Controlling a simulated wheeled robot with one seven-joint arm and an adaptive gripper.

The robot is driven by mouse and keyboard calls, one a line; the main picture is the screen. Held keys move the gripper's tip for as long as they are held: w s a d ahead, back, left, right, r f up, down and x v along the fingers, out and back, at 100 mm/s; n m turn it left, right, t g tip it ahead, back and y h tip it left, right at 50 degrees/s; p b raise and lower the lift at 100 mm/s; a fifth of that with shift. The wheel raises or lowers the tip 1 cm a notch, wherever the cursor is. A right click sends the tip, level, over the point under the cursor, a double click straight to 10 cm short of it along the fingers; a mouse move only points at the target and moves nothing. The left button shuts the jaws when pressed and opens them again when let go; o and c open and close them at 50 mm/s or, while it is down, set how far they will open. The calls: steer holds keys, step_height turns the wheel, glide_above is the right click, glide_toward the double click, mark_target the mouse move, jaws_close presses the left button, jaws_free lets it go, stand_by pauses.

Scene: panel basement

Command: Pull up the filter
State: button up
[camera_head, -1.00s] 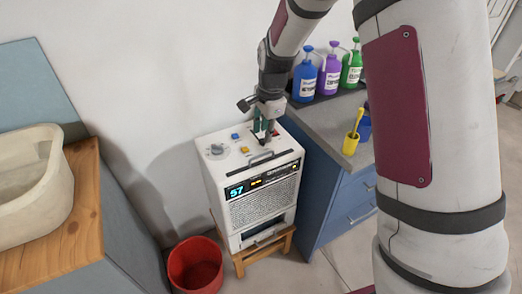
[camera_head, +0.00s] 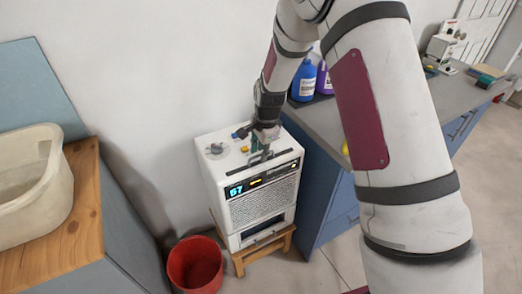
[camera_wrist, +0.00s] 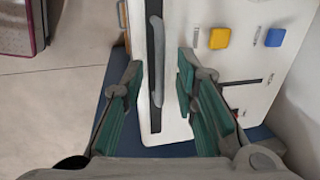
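The white box-shaped machine (camera_head: 215,176) has a lit display on its front and a dark slot with a handle on top. In the wrist view the grey bar handle (camera_wrist: 156,50) lies along the black slot (camera_wrist: 155,122); I take it as the filter's handle. My gripper (camera_wrist: 157,80) is open, with one green-padded finger on each side of the handle and gaps between. In the head view my gripper (camera_head: 262,150) is low over the machine's top at the handle, partly hiding it. I cannot tell whether the fingertips touch the top.
Yellow (camera_wrist: 219,38) and blue (camera_wrist: 275,37) buttons and a grey knob (camera_head: 216,148) sit on the machine's top. A red bucket (camera_head: 195,265) stands on the floor in front at left. Bottles (camera_head: 303,80) stand on the counter at right. A pale basin (camera_head: 60,190) is on the wooden top at left.

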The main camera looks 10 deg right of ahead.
jaws_close()
steer(key=shift+r, duration=0.1)
step_height(320, 180, up, 20)
steer(key=p, duration=0.4)
steer(key=shift+r+p, duration=0.15)
steer(key=shift+p, duration=0.25)
steer(key=shift+o, duration=0.9)
jaws_free()
steer(key=shift+r, duration=0.1)
step_height(320, 180, up, 12)
steer(key=s, duration=0.2)
steer(key=shift+s+d+f, duration=0.15)
steer(key=shift+d+f, duration=0.05)
steer(key=shift+d, duration=0.1)
